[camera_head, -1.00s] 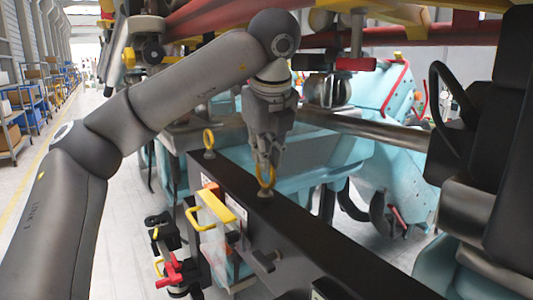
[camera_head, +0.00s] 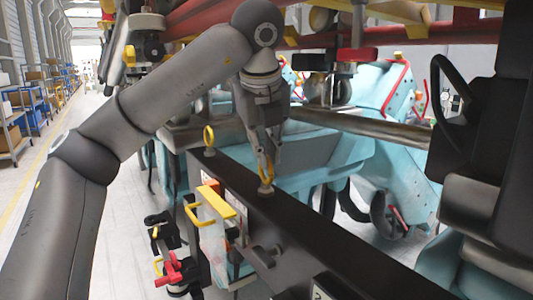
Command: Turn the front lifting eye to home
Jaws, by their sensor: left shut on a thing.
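A yellow lifting eye (camera_head: 267,172) stands upright on a round grey base on top of the black beam (camera_head: 330,232). My left gripper (camera_head: 267,163) comes down from above and is shut on this eye; its fingers hide part of the ring. A second yellow lifting eye (camera_head: 209,136) stands further back on the same beam, apart from the gripper. The frames do not label which eye is the front one. My right gripper is not in view.
A yellow handle (camera_head: 212,205) and a grey knob (camera_head: 264,257) sit on the beam's near side. A red and black clamp (camera_head: 172,262) is at lower left. A black seat and steering wheel (camera_head: 450,105) stand at right. Pale blue bodywork lies behind the beam.

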